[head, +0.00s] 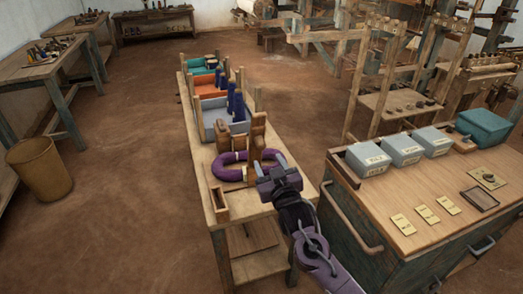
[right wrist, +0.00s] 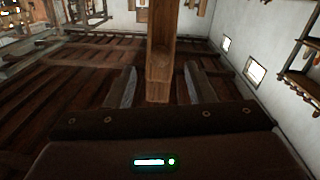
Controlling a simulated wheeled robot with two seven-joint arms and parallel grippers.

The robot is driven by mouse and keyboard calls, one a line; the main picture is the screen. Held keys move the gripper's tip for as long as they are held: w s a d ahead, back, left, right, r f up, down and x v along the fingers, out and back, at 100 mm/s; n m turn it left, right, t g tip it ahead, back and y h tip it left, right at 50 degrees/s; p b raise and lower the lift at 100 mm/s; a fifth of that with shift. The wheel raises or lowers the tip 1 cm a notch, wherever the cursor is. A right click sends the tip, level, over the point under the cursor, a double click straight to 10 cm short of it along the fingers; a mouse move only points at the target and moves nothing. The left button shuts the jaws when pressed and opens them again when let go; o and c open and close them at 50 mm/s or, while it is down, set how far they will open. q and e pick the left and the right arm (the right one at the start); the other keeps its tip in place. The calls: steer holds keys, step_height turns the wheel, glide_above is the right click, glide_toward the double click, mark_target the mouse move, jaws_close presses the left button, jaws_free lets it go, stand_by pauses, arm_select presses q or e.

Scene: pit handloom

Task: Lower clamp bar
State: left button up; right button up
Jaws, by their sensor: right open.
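A brown upright wooden piece (head: 258,132) stands at the purple yarn ring (head: 228,172) on the narrow bench; I cannot tell for sure whether it is the clamp bar. My right gripper (head: 269,165) is just in front of it, at the right of the ring, with its fingers apart. In the right wrist view a wooden bar (right wrist: 160,60) runs down between the two open fingers; contact with them cannot be made out. My left gripper is out of view.
Bins with dark blue cones (head: 236,103) stand farther back on the bench (head: 215,212). A wooden-topped cabinet (head: 400,190) with grey boxes (head: 368,160) stands close to the right of my arm. Looms fill the back right. The floor at left is clear around a bin (head: 40,170).

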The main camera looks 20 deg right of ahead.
mark_target(262, 148)
steer(key=w, duration=0.2)
steer(key=w+p, duration=0.1)
steer(key=w, duration=0.3)
steer(key=shift+w+r, duration=0.35)
steer(key=shift+w+f+p, duration=0.1)
steer(key=shift+w+p, duration=0.25)
steer(key=shift+w, duration=0.25)
jaws_close()
